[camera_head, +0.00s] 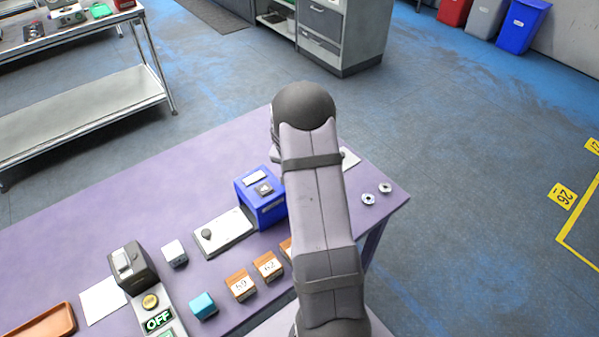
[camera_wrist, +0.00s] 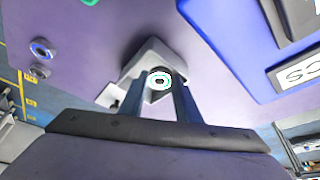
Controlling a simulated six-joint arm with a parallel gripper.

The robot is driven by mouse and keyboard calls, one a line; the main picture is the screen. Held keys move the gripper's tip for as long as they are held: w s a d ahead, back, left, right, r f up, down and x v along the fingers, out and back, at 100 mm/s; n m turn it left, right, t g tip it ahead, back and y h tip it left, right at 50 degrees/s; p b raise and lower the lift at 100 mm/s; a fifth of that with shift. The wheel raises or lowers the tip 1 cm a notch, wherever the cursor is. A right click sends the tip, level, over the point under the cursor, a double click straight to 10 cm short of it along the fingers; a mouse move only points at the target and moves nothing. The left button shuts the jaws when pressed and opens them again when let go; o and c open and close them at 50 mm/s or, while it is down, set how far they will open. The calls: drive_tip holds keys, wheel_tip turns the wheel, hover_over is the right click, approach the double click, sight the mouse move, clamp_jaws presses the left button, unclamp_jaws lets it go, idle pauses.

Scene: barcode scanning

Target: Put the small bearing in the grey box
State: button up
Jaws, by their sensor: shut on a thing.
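My gripper (camera_wrist: 160,92) is shut on a small ring-shaped bearing (camera_wrist: 160,78), with a finger on each side of it in the wrist view. A pale grey box-like thing (camera_wrist: 146,52) lies just beyond the bearing; I cannot tell whether they touch. A pale edge (camera_head: 350,158) shows beside my arm in the head view, mostly hidden; it seems to be the same thing. My arm hides the gripper there. Two other bearings, one (camera_head: 368,199) nearer and one (camera_head: 385,187) at the table's right corner, also show in the wrist view (camera_wrist: 40,48).
A blue box (camera_head: 262,205) stands left of my arm, beside a flat grey plate (camera_head: 222,233). Numbered orange blocks (camera_head: 240,285), a cyan block (camera_head: 203,305), a white block (camera_head: 174,253) and a dark device (camera_head: 133,268) stand nearer. The purple table's (camera_head: 150,205) back left is clear.

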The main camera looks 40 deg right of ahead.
drive_tip(key=o, duration=1.2)
drive_tip(key=shift+r, duration=0.15)
drive_tip(key=shift+w+a+r+p, duration=0.15)
drive_tip(key=shift+r+p, duration=0.6)
drive_tip(key=shift+p, duration=0.4)
drive_tip(key=shift+a+r+b, duration=0.1)
drive_tip(key=shift+r+b, duration=0.15)
drive_tip(key=shift+b, duration=0.2)
drive_tip(key=b+v, duration=0.1)
drive_tip(key=v, duration=0.2)
drive_tip(key=b+v, duration=0.1)
drive_tip(key=v, duration=0.7)
drive_tip(key=shift+s+b, duration=0.35)
drive_tip(key=shift+b, duration=0.05)
drive_tip(key=s+a+f+n+y, duration=0.1)
drive_tip(key=s+a+n, duration=0.2)
drive_tip(key=s+a, duration=0.3)
drive_tip(key=s+a+n+g+y, duration=0.1)
drive_tip(key=s+a+n, duration=0.3)
drive_tip(key=s+a, duration=0.3)
drive_tip(key=s+a+f+n+g+y, duration=0.1)
drive_tip(key=s+a+n, duration=0.3)
drive_tip(key=s+a, duration=0.3)
drive_tip(key=shift+a+f+y, duration=0.15)
drive_tip(key=shift+a+f, duration=0.05)
drive_tip(key=shift+a, duration=0.85)
drive_tip(key=shift+a+f+y, duration=0.15)
drive_tip(key=shift+a, duration=0.9)
drive_tip(key=shift+w, duration=0.1)
